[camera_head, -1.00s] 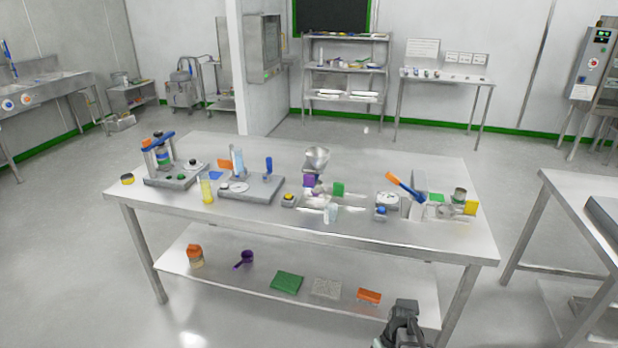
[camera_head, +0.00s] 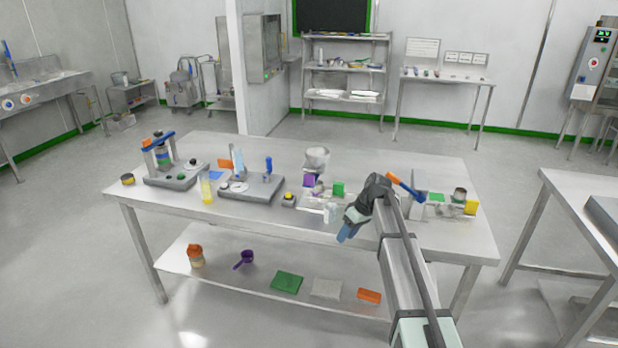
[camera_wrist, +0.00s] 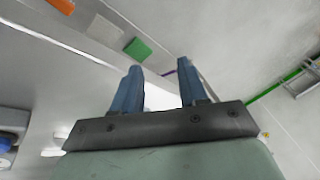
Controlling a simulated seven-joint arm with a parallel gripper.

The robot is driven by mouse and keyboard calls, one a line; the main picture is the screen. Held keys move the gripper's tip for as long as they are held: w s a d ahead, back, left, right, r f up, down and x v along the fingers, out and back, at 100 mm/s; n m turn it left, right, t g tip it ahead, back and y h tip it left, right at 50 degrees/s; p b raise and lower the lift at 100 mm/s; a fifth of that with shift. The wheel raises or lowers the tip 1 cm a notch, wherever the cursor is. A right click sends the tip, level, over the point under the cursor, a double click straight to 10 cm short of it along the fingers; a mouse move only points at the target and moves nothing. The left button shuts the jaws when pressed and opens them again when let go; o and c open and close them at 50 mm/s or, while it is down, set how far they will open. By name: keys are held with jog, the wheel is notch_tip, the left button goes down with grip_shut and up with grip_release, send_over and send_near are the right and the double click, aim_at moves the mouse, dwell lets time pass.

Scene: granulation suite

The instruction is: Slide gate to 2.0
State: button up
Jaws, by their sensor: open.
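A metal funnel-shaped hopper (camera_head: 316,158) stands at the middle of the table. Below it are a purple block (camera_head: 308,181) and a green block (camera_head: 338,189) on a metal base; which part is the slide gate, and any scale, is too small to tell. My gripper (camera_head: 346,235) hangs by the table's front edge, to the right of and nearer than the hopper. Its blue fingers point down and left. In the wrist view my gripper (camera_wrist: 159,65) is open, with nothing between the fingers. A clear beaker (camera_head: 331,212) stands just left of the gripper.
My arm crosses the table's right front. A device with a blue lever (camera_head: 268,167) stands left of the hopper. The lower shelf (camera_head: 225,270) holds several items.

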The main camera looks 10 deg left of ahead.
jog(key=w+a+r+n, duration=0.2)
jog(key=w+a+r, duration=0.1)
jog(key=w+r, duration=0.25)
jog(key=w+a+r+n, duration=0.2)
jog(key=w+a+r, duration=0.2)
jog(key=r, duration=0.3)
jog(key=n+t, duration=0.1)
jog(key=n, duration=0.2)
send_near(310, 175)
jog(key=x, duration=1)
jog(key=shift+w+a+f, duration=0.15)
jog(key=shift+a+f, duration=0.05)
jog(key=shift+f, duration=0.05)
grip_shut()
